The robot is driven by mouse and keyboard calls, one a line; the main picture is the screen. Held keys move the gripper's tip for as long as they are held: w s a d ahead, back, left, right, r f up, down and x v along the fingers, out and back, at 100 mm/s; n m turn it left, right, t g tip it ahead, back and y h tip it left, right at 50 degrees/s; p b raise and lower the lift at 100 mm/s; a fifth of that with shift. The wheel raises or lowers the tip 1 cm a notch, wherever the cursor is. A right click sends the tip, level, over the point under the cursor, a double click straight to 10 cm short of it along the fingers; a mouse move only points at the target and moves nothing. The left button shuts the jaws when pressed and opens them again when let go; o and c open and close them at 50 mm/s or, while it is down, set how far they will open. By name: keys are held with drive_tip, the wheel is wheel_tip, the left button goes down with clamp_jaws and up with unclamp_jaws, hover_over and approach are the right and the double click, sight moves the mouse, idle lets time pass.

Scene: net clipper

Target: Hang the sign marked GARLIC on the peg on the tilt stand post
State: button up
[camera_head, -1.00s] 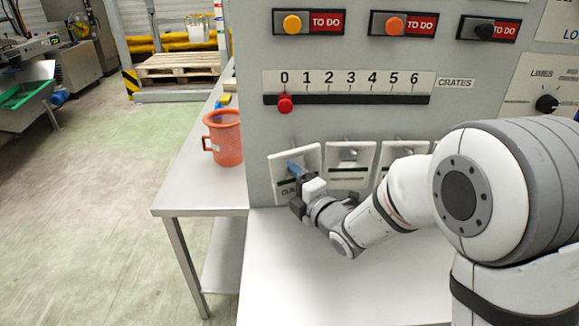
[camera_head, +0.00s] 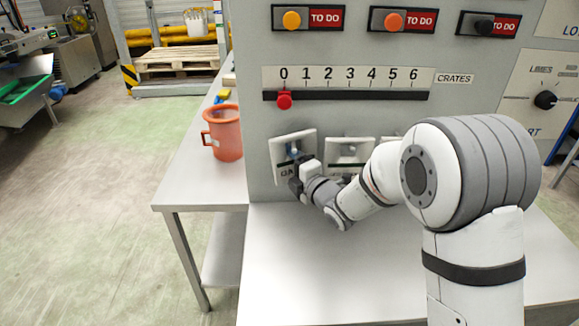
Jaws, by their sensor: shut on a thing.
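A white sign (camera_head: 292,144) is at the left of a row of similar white signs low on the grey panel. The few letters that show at its lower left look like "GA"; my gripper hides the rest.
The grey panel (camera_head: 255,130) bears a red slider (camera_head: 284,100), buttons and a black knob (camera_head: 545,100) above the signs. An orange mug (camera_head: 225,135) stands on the side table (camera_head: 195,185) at left. The white worktop (camera_head: 290,270) below my gripper is clear.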

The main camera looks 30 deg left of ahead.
drive_tip(key=shift+f, duration=0.25)
drive_tip(key=o, duration=1.1)
drive_tip(key=shift+c, duration=0.2)
drive_tip(key=shift+r+p, duration=0.3)
drive_tip(key=shift+p, duration=0.5)
drive_tip(key=shift+s+d+f, duration=0.1)
drive_tip(key=shift+d+f, duration=0.1)
drive_tip(key=shift+d, duration=0.05)
drive_tip(key=b+v, duration=0.2)
drive_tip(key=v, duration=0.5)
drive_tip(key=shift+d, duration=0.15)
